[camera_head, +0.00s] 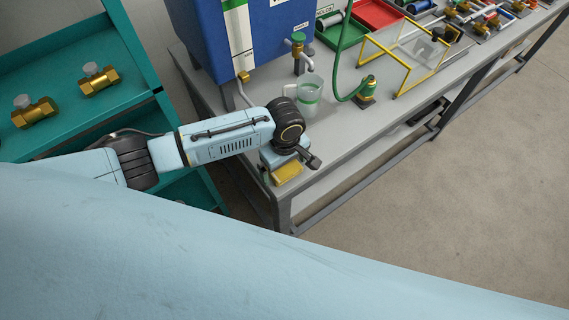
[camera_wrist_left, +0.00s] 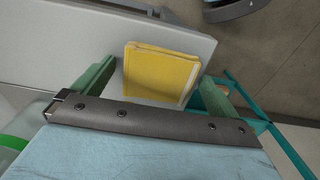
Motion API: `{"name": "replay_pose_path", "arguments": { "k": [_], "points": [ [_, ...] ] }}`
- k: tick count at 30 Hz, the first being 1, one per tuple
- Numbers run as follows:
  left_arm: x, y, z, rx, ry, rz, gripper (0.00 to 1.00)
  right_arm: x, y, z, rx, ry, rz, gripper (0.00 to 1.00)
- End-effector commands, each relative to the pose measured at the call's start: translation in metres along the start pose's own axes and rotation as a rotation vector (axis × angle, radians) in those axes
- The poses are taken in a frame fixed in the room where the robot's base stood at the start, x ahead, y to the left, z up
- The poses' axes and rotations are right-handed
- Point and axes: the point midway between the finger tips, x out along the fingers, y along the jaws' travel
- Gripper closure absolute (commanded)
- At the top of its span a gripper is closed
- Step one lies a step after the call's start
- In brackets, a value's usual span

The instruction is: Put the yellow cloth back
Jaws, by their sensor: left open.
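The yellow cloth (camera_head: 288,173) shows at the near left corner of the grey bench (camera_head: 350,140), partly hidden by my left gripper in the head view. In the left wrist view the cloth (camera_wrist_left: 160,72) is a flat folded square with a pale edge. My left gripper (camera_wrist_left: 155,82) is open, with one green finger on each side of the cloth. I cannot tell whether the fingers touch it. In the head view the left gripper (camera_head: 282,166) is over the bench corner. My right gripper is not in view.
A clear jug (camera_head: 310,92) with a green band stands close behind my left wrist, near a green tap (camera_head: 298,40) and a blue tank (camera_head: 265,40). A green hose fitting (camera_head: 367,88) and yellow frame (camera_head: 405,65) stand to the right. A teal shelf with brass valves (camera_head: 98,79) is left.

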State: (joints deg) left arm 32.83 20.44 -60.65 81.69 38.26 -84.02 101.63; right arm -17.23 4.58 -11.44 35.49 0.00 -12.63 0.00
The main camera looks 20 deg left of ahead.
Motion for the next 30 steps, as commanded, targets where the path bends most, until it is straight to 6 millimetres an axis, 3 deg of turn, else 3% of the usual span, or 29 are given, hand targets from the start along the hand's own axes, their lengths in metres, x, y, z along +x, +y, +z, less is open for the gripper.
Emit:
{"name": "replay_pose_path", "arguments": {
  "k": [7,21,30],
  "points": [
    [-0.015,0.001,0.0,0.001,-0.001,0.002,0.02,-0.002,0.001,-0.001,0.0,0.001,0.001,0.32],
    [-0.107,0.001,0.0,0.0,-0.001,0.002,0.02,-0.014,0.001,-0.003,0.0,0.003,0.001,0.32],
    [-0.123,0.0,0.0,-0.001,-0.001,0.0,0.02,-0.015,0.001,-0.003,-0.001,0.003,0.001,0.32]
  ]
}}
